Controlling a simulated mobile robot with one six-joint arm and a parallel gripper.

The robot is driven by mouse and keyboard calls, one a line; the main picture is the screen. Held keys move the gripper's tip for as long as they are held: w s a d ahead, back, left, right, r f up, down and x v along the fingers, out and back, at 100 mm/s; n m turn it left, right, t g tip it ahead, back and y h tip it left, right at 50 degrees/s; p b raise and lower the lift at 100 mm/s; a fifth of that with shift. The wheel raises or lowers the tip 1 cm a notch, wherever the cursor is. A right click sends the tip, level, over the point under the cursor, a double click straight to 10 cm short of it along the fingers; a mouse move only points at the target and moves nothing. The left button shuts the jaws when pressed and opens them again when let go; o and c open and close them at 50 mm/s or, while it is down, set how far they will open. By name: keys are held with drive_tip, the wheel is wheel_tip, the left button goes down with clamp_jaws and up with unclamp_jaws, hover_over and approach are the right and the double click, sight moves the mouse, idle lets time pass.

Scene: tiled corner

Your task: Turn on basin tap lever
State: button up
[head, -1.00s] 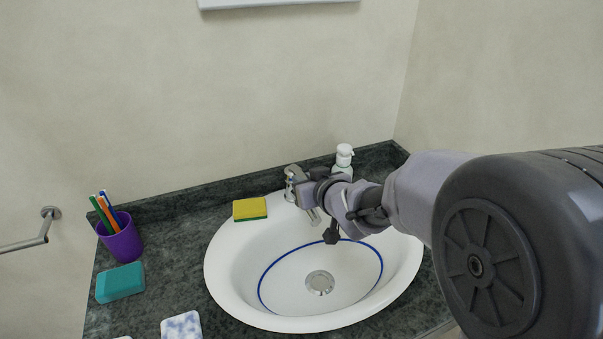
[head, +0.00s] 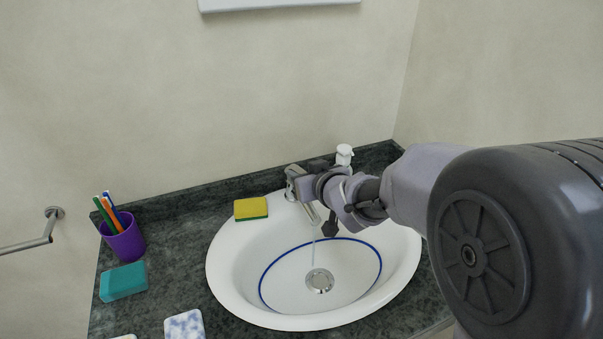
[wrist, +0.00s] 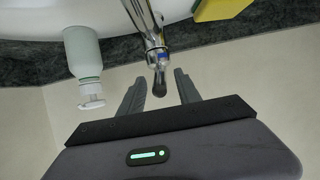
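The chrome basin tap (head: 310,212) stands at the back of the white oval basin (head: 222,262), and a thin stream of water falls from its spout toward the drain. My gripper (head: 303,186) is at the tap's top and partly hides it in the head view. In the wrist view, my gripper (wrist: 159,77) is open, with its two dark fingers on either side of the tap lever (wrist: 159,82). Gaps show between the lever and both fingers. Whether another part of the gripper touches the lever is hidden.
A soap dispenser (head: 344,154) stands behind my arm, close to the tap. A yellow-green sponge (head: 251,209) lies left of the tap. A purple cup (head: 124,240) with pens and a teal block (head: 123,282) are farther left. The wall is close behind the counter.

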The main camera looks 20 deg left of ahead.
drive_tip(key=s+d+r+m+h+p, duration=0.1)
drive_tip(key=s+d+r+m+h, duration=0.2)
drive_tip(key=d, duration=0.4)
drive_tip(key=s+d+r+m+h+p, duration=0.1)
drive_tip(key=s+d+r+m, duration=0.1)
drive_tip(key=s+d, duration=0.5)
drive_tip(key=s+d+r+m+h, duration=0.2)
drive_tip(key=s+d+r, duration=0.1)
drive_tip(key=d, duration=0.5)
drive_tip(key=s+d+f+m+g, duration=0.1)
drive_tip(key=s+m+g, duration=0.1)
drive_tip(key=s, duration=0.7)
drive_tip(key=s+d+f+m+g, duration=0.1)
drive_tip(key=s+d+m+g, duration=0.1)
drive_tip(key=s, duration=0.7)
drive_tip(key=shift+s+f+m, duration=0.2)
drive_tip(key=shift+s+m, duration=0.05)
drive_tip(key=shift+m, duration=0.15)
